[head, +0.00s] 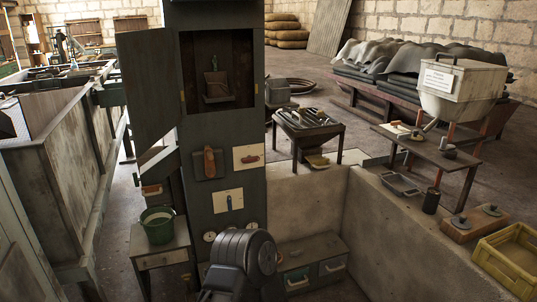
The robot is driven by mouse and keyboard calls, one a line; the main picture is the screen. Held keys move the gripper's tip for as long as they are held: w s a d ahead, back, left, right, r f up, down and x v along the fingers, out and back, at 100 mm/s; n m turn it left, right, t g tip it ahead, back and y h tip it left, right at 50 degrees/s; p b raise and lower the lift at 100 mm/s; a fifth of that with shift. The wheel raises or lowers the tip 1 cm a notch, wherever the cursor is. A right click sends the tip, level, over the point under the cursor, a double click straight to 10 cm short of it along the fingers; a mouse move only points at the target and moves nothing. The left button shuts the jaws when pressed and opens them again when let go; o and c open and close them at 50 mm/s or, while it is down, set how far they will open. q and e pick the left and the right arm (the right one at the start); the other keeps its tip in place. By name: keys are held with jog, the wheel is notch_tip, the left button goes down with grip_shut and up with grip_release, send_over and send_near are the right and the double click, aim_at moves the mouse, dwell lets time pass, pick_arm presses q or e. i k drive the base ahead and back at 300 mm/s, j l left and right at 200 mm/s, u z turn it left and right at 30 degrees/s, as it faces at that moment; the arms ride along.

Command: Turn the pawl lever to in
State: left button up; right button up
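A tall dark cabinet (225,130) stands at the centre-left of the head view, with several controls on its front. A cream plate with a red-brown handle (249,158) lying roughly level is on the right. Below it is a cream plate with a small blue lever (229,202), which looks upright. A brown upright handle (209,162) sits on a dark plate to the left. The markings are too small to read, so I cannot tell which is the pawl lever or its setting. Neither gripper's fingers show.
The cabinet door (150,90) stands open on the left. A green bucket (158,225) is on a small table to the left. A low concrete wall (400,245) and drawer unit (310,265) are at right. A yellow crate (508,262) is at far right.

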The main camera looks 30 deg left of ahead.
aim_at(249, 159)
jog(key=u, duration=1.3)
jog(key=i+l, duration=0.05)
